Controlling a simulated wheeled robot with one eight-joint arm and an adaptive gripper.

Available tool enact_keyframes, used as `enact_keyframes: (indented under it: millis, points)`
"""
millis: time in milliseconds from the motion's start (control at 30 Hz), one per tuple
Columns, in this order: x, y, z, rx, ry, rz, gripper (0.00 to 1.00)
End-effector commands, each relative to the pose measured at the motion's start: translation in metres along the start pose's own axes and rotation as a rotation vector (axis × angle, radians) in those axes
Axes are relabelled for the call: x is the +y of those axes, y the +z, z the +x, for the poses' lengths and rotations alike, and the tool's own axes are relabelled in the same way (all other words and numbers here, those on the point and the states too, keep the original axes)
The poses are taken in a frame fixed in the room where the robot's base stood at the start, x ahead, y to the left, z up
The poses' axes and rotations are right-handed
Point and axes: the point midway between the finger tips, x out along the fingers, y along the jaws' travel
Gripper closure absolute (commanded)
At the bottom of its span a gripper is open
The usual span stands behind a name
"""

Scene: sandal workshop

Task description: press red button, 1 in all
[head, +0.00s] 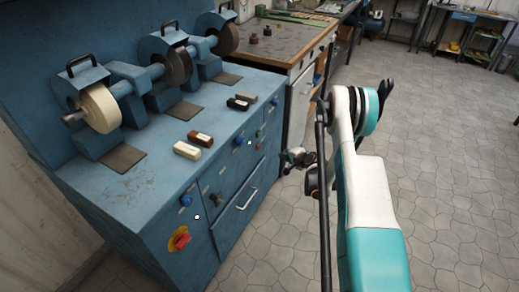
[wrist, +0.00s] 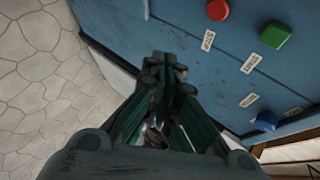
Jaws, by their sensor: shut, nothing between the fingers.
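The red button (wrist: 218,9) is a round cap on the blue cabinet's front panel, at the top edge of the wrist view. A square green button (wrist: 276,34) sits to its right, and a blue button (wrist: 265,121) is farther down at the right. My gripper (wrist: 165,65) is shut and empty, with its tips below and left of the red button in the wrist view. In the head view my gripper (head: 288,157) is at the right end of the cabinet front, and the small buttons there are hard to make out. I see no contact with the red button.
The blue cabinet (head: 120,187) carries several grinding wheels and coloured blocks on top. A red and yellow switch (head: 181,238) and a drawer handle (head: 245,199) are on its front. A workbench (head: 285,48) stands behind. The tiled floor (head: 450,150) is clear at the right.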

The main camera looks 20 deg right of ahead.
Motion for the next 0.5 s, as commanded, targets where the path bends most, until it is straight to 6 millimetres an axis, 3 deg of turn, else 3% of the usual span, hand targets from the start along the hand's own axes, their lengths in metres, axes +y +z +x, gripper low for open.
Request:
enact_keyframes:
  millis: [500]
  points:
    - [-0.0014, 0.0031, 0.0048, -0.001, -0.001, 0.003, 1.0]
